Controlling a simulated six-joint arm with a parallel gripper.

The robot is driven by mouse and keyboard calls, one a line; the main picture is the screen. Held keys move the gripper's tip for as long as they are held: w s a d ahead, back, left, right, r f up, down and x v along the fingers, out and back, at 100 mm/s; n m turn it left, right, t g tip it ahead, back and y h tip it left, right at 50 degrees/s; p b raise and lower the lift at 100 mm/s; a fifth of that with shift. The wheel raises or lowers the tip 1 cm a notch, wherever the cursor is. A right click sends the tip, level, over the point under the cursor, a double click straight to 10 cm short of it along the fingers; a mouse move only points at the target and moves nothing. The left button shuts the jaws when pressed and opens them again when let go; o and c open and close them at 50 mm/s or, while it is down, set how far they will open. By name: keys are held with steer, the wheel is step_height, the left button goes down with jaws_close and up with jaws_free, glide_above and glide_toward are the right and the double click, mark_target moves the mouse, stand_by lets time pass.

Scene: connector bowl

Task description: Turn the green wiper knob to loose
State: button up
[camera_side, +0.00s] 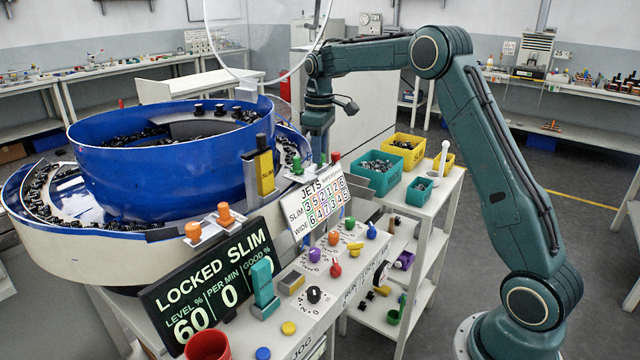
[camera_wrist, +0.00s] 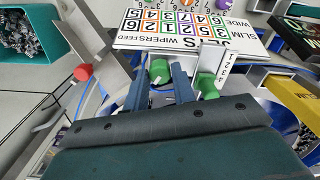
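In the wrist view, a green knob (camera_wrist: 159,70) with a pale pointer mark shows between the two fingertips of my gripper (camera_wrist: 160,72). Small gaps show on both sides of this knob, so the fingers are open. A second green knob (camera_wrist: 208,86) stands to the right, outside the fingers, beside a small numbered plate (camera_wrist: 230,65). In the side view, my gripper (camera_side: 319,150) points down behind the jets chart, between a green knob (camera_side: 297,165) and a red knob (camera_side: 336,156). Its fingertips are hard to make out there. I cannot read which green knob is labelled wiper.
The jets chart (camera_side: 318,203) stands close in front of my gripper. The large blue bowl (camera_side: 160,170) is to the left, with a black and yellow block (camera_side: 264,172) at its edge. A display (camera_side: 210,285) reads LOCKED SLIM. Parts bins (camera_side: 377,178) stand on the right.

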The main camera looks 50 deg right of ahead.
steer(key=o, duration=0.3)
step_height(320, 180, up, 14)
steer(key=shift+f, duration=0.15)
stand_by(0.9)
stand_by(0.4)
